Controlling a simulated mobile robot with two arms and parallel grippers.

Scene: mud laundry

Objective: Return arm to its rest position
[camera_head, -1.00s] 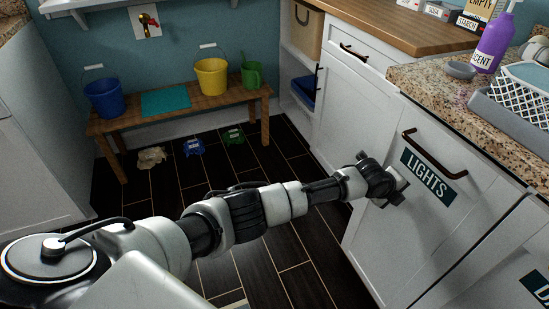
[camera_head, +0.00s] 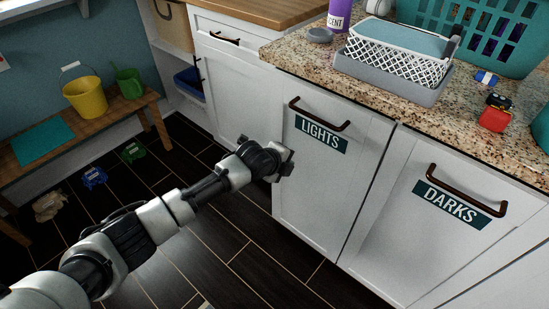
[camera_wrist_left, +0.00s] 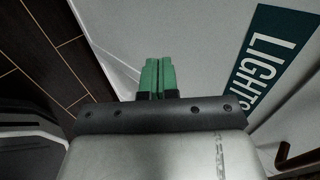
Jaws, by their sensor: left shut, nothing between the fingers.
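My left arm comes in from the lower left in the head view. Its gripper (camera_head: 286,163) is beside the left edge of the white LIGHTS cabinet front (camera_head: 312,195), below its dark handle. In the left wrist view the green fingers of the gripper (camera_wrist_left: 157,78) are together with nothing between them. The white cabinet front and the LIGHTS label (camera_wrist_left: 277,62) show just past and right of the fingers. Whether the gripper touches the front cannot be told. My right gripper is not in view.
A DARKS front (camera_head: 420,240) with a handle is to the right. Above is a granite counter (camera_head: 300,55) with a white basket (camera_head: 400,50) and a teal basket (camera_head: 490,30). A wooden bench (camera_head: 90,128) with a yellow bucket (camera_head: 85,97) stands at left.

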